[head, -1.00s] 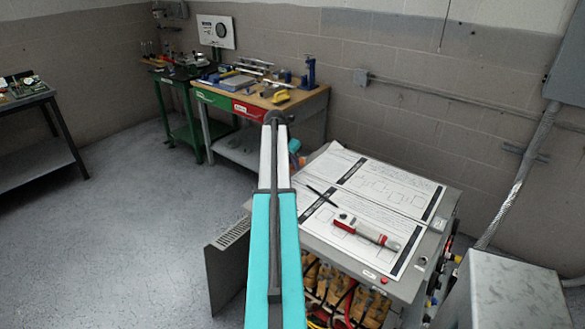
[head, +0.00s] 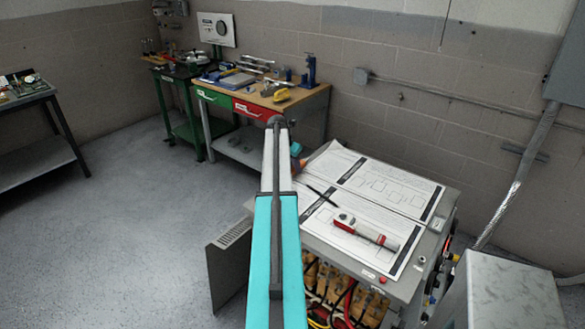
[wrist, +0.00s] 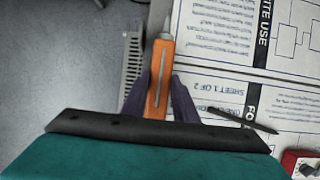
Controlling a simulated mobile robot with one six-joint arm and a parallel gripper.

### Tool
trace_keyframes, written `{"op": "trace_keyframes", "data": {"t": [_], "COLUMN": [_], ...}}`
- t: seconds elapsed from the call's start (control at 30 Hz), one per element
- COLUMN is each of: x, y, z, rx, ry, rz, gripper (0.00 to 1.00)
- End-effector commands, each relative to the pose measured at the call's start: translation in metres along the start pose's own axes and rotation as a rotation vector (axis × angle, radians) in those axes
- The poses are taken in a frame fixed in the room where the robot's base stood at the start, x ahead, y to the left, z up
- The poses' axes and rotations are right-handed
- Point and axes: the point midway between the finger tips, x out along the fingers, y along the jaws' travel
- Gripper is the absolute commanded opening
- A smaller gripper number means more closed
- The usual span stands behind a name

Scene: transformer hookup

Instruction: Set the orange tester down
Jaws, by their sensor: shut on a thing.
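The orange tester (wrist: 160,80) is held between the two dark fingers of my gripper (wrist: 159,98) in the wrist view, with its pale tip pointing away. It appears above the left edge of the grey cabinet top; I cannot tell its height.
A red-and-white device (head: 366,231) and a dark pen (head: 321,195) lie on the sheets. A vented panel (head: 232,238) stands at the cabinet's left side. Cables hang in the open front. A workbench (head: 305,100) with tools stands behind.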

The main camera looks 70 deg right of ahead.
Motion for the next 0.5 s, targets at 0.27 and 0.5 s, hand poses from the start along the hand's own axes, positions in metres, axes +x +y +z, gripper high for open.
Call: {"op": "trace_keyframes", "data": {"t": [0.27, 0.5], "x": [0.0098, 0.0104], "y": [-0.0005, -0.0009], "z": [-0.0037, -0.004], "rx": [0.001, 0.001], "ry": [0.0, 0.001], "rz": [0.0, -0.001], "gripper": [0.0, 0.45]}}
